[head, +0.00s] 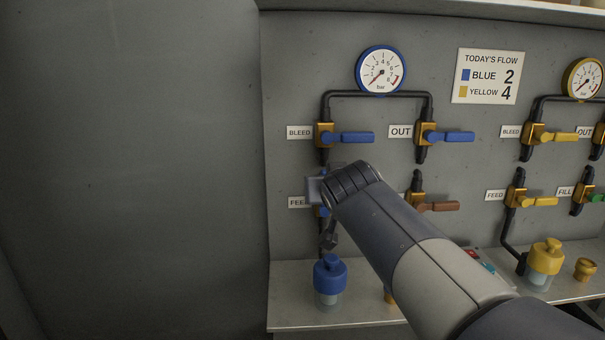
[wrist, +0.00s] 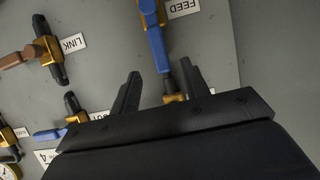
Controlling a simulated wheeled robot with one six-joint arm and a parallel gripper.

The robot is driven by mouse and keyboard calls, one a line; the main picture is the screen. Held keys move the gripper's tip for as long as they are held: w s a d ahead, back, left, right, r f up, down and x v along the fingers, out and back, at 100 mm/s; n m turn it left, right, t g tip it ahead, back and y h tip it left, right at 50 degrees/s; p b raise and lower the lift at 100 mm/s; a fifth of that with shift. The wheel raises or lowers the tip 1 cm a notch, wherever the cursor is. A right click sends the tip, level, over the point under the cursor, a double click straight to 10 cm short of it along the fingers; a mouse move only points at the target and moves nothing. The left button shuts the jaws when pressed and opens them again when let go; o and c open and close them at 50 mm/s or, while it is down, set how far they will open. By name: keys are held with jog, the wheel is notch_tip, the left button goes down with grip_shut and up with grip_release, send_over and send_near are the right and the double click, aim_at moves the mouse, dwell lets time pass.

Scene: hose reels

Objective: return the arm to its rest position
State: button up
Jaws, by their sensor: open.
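My gripper (head: 318,188) is at the blue FEED valve on the panel, and my forearm hides much of that spot in the head view. In the wrist view my gripper (wrist: 160,82) is open, with its two dark fingers spread apart. The blue FEED lever (wrist: 157,48) stretches toward the gap between the fingers, lying along the pipe. I see no finger clearly touching it. The FEED label (wrist: 183,7) is beside the valve.
The blue BLEED lever (head: 356,138) and blue OUT lever (head: 458,138) point right above my gripper. A brown LINK lever (wrist: 15,59) is close by. A blue-capped bottle (head: 330,275) stands on the shelf (head: 295,318) below.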

jog(key=x, duration=0.9)
jog(key=shift+w+f, duration=0.15)
jog(key=shift+w, duration=0.1)
jog(key=v, duration=1)
jog(key=x, duration=1)
jog(key=shift+w, duration=0.15)
jog(key=shift+d+r+p, duration=0.2)
jog(key=shift+r+p, duration=0.05)
jog(key=shift+p, duration=0.85)
jog(key=shift+d+m+p, duration=0.15)
jog(key=shift+m+p, duration=0.25)
jog(key=shift+p, duration=0.5)
jog(key=shift+d+f+y+p, duration=0.15)
jog(key=shift+y+p, duration=0.25)
jog(key=shift+p, duration=0.7)
